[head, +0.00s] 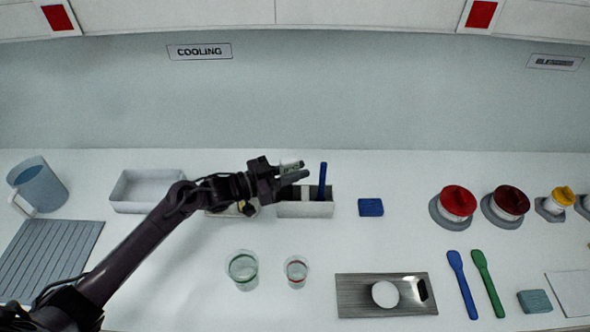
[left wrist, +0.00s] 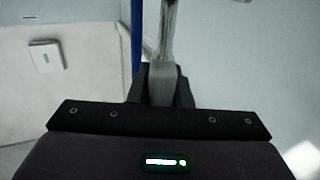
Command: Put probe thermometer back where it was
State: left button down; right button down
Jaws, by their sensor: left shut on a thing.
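My left gripper (head: 298,171) is over the left part of a narrow grey holder box (head: 306,209) at the back of the counter. It is shut on a slim pale grey thing, which I take for the probe thermometer (left wrist: 163,82). In the left wrist view it stands lengthwise between the two fingers. In the head view the fingers hide much of it, and I cannot tell whether its lower end is inside the box. A blue-handled tool (head: 322,181) stands upright in the box, just right of my fingers. My right gripper is not in view.
A white tray (head: 133,207) is left of the box, and a blue block (head: 371,207) is right. Two glass beakers (head: 242,272) (head: 296,273) stand in front. A grey scale (head: 355,290), spatulas (head: 462,285) and red-topped containers (head: 457,202) are further right.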

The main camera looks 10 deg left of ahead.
pick_arm(q)
jog(key=c, duration=1.3)
grip_release()
jog(key=shift+f, duration=0.1)
jog(key=b+v, duration=0.3)
jog(key=v, duration=0.9)
